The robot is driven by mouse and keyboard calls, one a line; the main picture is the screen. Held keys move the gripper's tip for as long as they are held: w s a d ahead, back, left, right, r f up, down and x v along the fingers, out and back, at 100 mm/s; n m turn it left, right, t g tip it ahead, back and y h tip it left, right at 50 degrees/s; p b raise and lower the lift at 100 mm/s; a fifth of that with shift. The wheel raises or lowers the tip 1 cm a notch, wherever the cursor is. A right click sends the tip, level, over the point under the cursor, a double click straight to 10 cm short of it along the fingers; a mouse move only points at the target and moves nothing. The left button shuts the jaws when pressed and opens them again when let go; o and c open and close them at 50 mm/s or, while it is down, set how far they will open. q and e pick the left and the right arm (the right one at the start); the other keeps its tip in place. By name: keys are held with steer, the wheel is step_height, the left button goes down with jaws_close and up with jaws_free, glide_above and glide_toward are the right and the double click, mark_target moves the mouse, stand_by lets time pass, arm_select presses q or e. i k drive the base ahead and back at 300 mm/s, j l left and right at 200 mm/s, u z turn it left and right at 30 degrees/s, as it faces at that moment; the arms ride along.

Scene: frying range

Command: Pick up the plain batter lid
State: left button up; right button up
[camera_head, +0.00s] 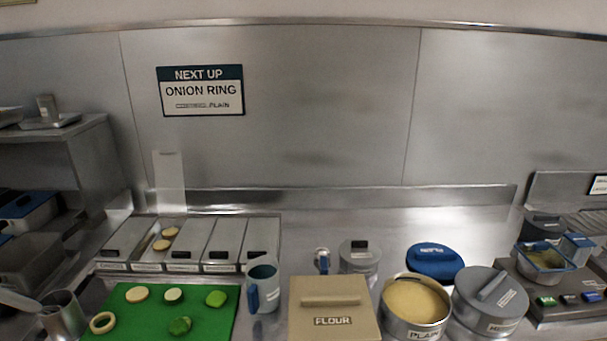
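A round blue lid (435,264) with a handle and a small pale label lies on the steel counter, behind the pot marked PLAIN (417,329). The label is too small to read for certain. The PLAIN pot is uncovered and shows tan batter (416,298) inside. To its right, a second pot (490,308) wears a grey lid (492,288) with a bar handle; its front label is hard to read. Neither of my grippers is in view.
A beige FLOUR box (332,321) and blue-handled jug (263,284) stand left of the pots. A lidded grey tin (359,257) stands behind. A green board (208,318) holds vegetable pieces. A fryer unit (547,264) is at right. Counter behind the blue lid is clear.

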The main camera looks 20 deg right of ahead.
mark_target(438, 263)
steer(key=z, duration=1.65)
steer(key=l, duration=0.15)
